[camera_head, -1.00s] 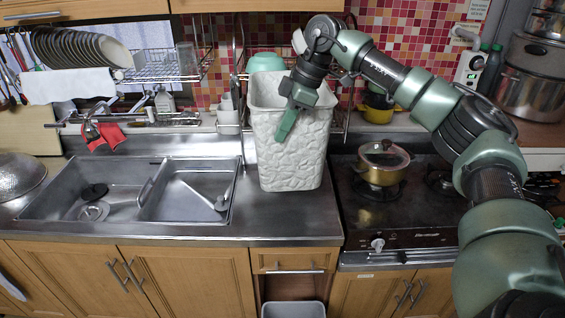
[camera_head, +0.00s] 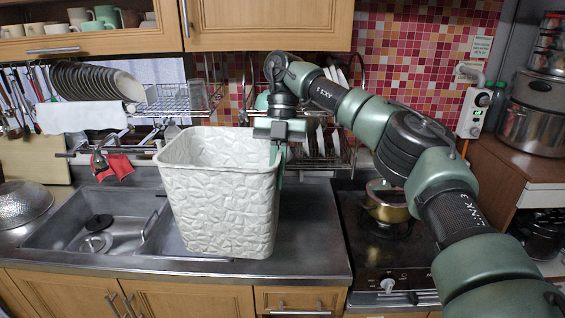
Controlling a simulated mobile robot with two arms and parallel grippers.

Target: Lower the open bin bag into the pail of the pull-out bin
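The open bin bag (camera_head: 222,205) is a white, crinkled, bucket-shaped bag with its wide mouth facing up. It hangs roughly upright in front of the counter and the right part of the sink, hiding some of both. My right gripper (camera_head: 277,156) is at the right side of the bag's rim and appears shut on it, fingers pointing down. The pail of the pull-out bin is out of view below the picture; only the drawer front (camera_head: 300,299) shows at the bottom edge. My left gripper is not in view.
The steel sink (camera_head: 60,240) is left of the bag. A gold pot (camera_head: 388,205) stands on the stove (camera_head: 375,255) at right, near my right arm. A dish rack (camera_head: 185,98) and hanging utensils are behind. Steel counter right of the bag is clear.

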